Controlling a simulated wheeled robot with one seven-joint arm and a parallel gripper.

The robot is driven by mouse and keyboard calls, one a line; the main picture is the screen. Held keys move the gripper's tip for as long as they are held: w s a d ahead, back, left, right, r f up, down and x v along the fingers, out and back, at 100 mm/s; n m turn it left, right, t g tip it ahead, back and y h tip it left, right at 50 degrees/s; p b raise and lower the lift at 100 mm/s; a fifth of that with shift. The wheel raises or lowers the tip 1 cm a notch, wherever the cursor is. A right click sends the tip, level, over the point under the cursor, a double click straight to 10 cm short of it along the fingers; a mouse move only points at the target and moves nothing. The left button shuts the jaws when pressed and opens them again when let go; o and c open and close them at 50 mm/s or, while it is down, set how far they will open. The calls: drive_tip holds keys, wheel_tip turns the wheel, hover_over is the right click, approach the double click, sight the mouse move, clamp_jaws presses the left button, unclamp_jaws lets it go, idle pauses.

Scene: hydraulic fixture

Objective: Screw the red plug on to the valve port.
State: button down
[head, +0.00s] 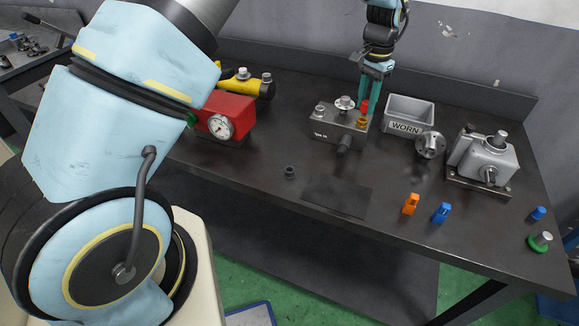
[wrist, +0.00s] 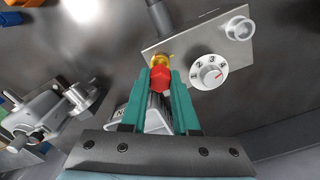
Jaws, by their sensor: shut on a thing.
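The red plug (head: 365,106) is held between the teal fingers of my gripper (head: 371,100), above the right end of the grey valve block (head: 338,128). In the wrist view my gripper (wrist: 165,88) is shut on the red plug (wrist: 160,80), whose hexagonal head faces the camera. The brass valve port (wrist: 163,60) shows just beyond the plug and also in the head view (head: 361,123). The plug lines up closely with the port; I cannot tell whether its thread is in it.
A grey bin marked WORN (head: 408,114) stands right of the block, close to my gripper. A round flanged part (head: 430,145) and a grey machine unit (head: 487,160) are further right. Orange (head: 411,204) and blue (head: 441,212) pieces lie in front. A red gauge box (head: 226,115) stands left.

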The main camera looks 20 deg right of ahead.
drive_tip(key=shift+f+b, duration=0.7)
drive_tip(key=shift+f, duration=0.55)
idle(0.8)
drive_tip(key=m, duration=0.3)
drive_tip(key=shift+m+p, duration=0.3)
drive_tip(key=shift+p, duration=0.1)
drive_tip(key=m+p, duration=0.1)
drive_tip(key=m, duration=0.2)
drive_tip(key=shift+r+m, duration=0.1)
drive_tip(key=shift+m, duration=0.3)
drive_tip(key=m, duration=0.2)
drive_tip(key=shift+m, duration=0.3)
